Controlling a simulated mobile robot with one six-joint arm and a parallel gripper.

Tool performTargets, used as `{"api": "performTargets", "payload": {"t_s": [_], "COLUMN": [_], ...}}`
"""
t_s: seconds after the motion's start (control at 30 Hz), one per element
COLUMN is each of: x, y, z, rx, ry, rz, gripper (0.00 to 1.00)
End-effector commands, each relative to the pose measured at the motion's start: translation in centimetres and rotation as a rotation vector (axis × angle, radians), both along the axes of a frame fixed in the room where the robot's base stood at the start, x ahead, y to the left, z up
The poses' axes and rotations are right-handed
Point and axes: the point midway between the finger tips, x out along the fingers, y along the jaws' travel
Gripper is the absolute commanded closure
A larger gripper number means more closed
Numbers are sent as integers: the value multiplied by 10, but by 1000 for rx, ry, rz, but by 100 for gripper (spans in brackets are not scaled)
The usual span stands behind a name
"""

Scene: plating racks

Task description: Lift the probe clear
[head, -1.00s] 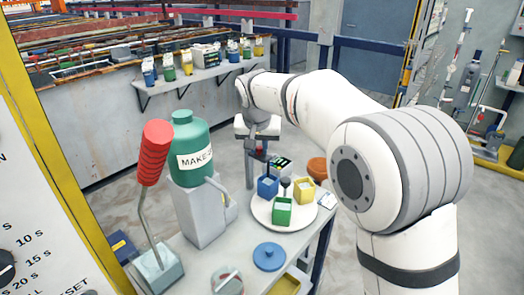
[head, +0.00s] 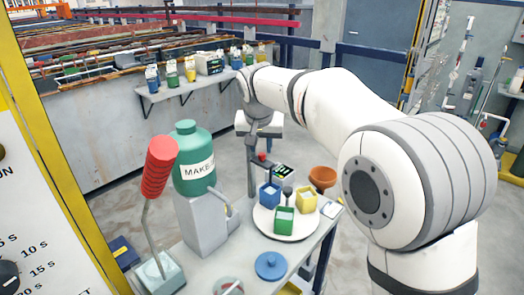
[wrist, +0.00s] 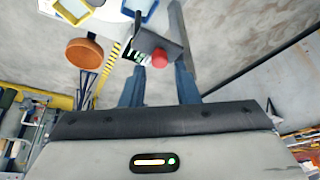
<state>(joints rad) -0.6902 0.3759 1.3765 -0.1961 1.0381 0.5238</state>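A dark piece with a red round top (head: 261,156), which seems to be the probe, stands at the back of the round white plate, just behind the blue cup (head: 269,194). Its red top also shows in the wrist view (wrist: 160,58). Its lower end is hidden. My gripper (head: 263,147) is above it, pointing down. In the wrist view my gripper (wrist: 160,72) has its two blue-grey fingers apart, with the red top between and beyond the tips. I see a gap on each side and no clear contact.
A grey post (head: 250,180) rises close beside the fingers. A small green-lit display (head: 283,172), yellow cup (head: 306,201), green cup (head: 284,220) and orange bowl (head: 322,177) crowd the area. A green bottle (head: 193,150) and red-handled lever (head: 158,168) stand left.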

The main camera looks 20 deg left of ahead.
Motion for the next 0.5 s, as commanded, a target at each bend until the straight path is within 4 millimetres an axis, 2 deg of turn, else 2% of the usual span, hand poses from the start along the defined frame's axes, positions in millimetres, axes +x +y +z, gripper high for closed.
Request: {"api": "performTargets", "payload": {"t_s": [0.1, 0.23, 0.5], "x": [-9, -16, -21], "y": [-1, -3, -4], "z": [21, 37, 46], "rx": [2, 1, 0], "ry": [-3, -2, 0], "rz": [2, 1, 0], "gripper": [72, 72, 72]}}
